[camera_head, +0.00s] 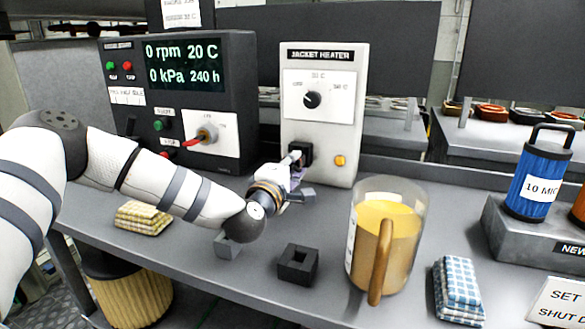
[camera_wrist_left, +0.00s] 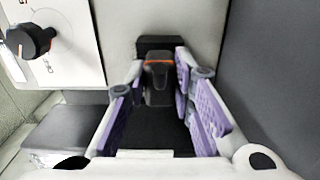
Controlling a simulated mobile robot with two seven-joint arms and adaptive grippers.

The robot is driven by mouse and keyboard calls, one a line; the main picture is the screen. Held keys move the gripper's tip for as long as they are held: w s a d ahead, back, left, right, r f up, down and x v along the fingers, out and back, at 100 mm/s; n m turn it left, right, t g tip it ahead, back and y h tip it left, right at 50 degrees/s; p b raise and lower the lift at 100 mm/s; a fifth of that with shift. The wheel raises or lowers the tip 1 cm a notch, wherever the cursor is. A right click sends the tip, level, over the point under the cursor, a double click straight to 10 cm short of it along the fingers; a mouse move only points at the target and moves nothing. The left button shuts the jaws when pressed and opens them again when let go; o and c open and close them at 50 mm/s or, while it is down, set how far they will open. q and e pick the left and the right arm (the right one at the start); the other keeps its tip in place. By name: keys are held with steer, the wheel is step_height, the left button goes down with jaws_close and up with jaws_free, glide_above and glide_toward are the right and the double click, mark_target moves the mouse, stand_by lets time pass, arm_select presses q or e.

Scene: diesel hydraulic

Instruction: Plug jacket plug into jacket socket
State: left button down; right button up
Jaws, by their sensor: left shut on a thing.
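The jacket heater (camera_head: 325,105) is a pale box with a dial, standing on the bench. Its black jacket socket (camera_head: 303,148) is low on the front face, and it shows in the wrist view (camera_wrist_left: 155,42). My left gripper (camera_head: 297,166) is at the socket, its purple-padded fingers shut on the dark jacket plug (camera_wrist_left: 158,84), which has an orange mark. In the wrist view the plug lines up with the socket and its far end meets or overlaps it; I cannot tell how deep it sits. In the head view my fingers mostly hide the plug. My right gripper is not in view.
A black control panel (camera_head: 181,95) stands left of the heater. A glass jug (camera_head: 387,240) of amber liquid stands to the right, near my wrist. A black square holder (camera_head: 297,265), a yellow cloth (camera_head: 143,217) and a blue checked cloth (camera_head: 458,291) lie on the bench.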

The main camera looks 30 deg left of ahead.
arm_select(q)
steer(key=shift+w, duration=0.2)
steer(key=c, duration=1.3)
jaws_free()
steer(key=v, duration=1.2)
steer(key=shift+s+f, duration=0.1)
